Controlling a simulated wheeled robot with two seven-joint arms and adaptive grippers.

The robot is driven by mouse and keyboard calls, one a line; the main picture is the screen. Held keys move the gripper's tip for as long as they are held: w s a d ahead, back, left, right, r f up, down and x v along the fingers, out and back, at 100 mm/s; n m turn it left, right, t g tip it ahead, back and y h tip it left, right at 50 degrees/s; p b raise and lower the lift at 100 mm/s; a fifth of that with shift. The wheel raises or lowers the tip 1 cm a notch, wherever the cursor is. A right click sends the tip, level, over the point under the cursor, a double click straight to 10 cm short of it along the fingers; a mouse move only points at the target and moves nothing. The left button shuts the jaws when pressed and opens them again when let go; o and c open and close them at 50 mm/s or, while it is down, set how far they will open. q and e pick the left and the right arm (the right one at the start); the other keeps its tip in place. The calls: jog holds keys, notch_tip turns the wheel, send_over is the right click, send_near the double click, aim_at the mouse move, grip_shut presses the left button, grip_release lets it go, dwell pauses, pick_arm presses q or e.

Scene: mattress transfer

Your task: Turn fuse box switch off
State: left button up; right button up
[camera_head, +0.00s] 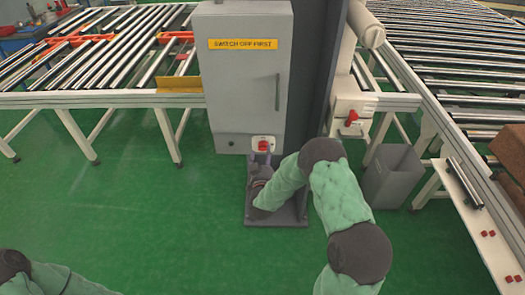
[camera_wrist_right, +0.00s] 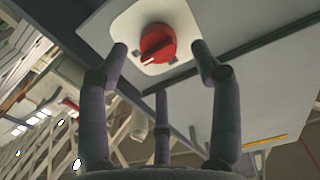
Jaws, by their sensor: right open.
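The grey fuse box (camera_head: 240,90) stands in the middle of the head view, with its door closed and a yellow "SWITCH OFF FIRST" label near the top. Its red rotary switch (camera_head: 264,146) sits on a white plate at the lower right of the box. My right gripper (camera_head: 262,164) is open just below the switch. Its fingers spread to either side of the switch in the wrist view; contact cannot be told. My left gripper is out of view; only part of that arm shows.
Roller conveyors (camera_head: 100,45) flank the box on the left and right (camera_head: 450,70). A grey bin (camera_head: 393,176) stands right of my right arm. Another red switch (camera_head: 352,117) is on the right conveyor frame. Green floor is clear at front left.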

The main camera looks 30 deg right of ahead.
aim_at(263, 150)
jog(key=shift+x, duration=1.7)
jog(key=c, duration=1.1)
jog(key=shift+w+r+n, duration=0.1)
jog(key=shift+r+n, duration=0.1)
jog(key=shift+n, duration=0.2)
jog(key=shift+c, duration=0.2)
